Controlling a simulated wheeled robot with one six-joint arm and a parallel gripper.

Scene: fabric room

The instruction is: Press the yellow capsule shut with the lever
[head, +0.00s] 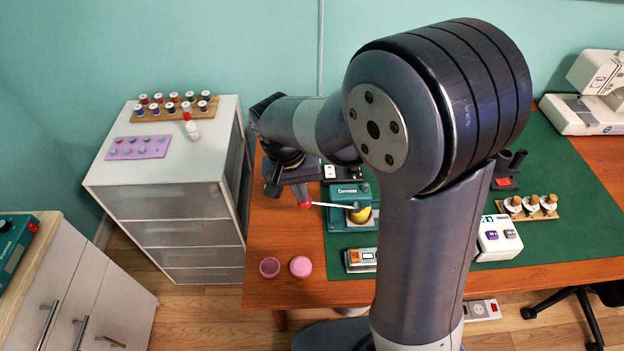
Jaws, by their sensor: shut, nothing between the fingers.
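The green press (347,192) stands on the table's left part, with a pale lever (332,205) reaching left to a red knob (306,205). The yellow capsule (362,215) sits in the press under the lever; my arm hides part of the press's right side, and I cannot tell whether the capsule is closed. My gripper (301,197) is shut and empty, pointing down right at the red knob, just above or against it; contact cannot be told.
Two pink round pieces (300,266) lie on the table's bare front left corner. A small orange-grey device (360,259) stands in front of the press. A white device (497,238) and a spool rack (528,206) are to the right. A drawer cabinet (170,205) stands left.

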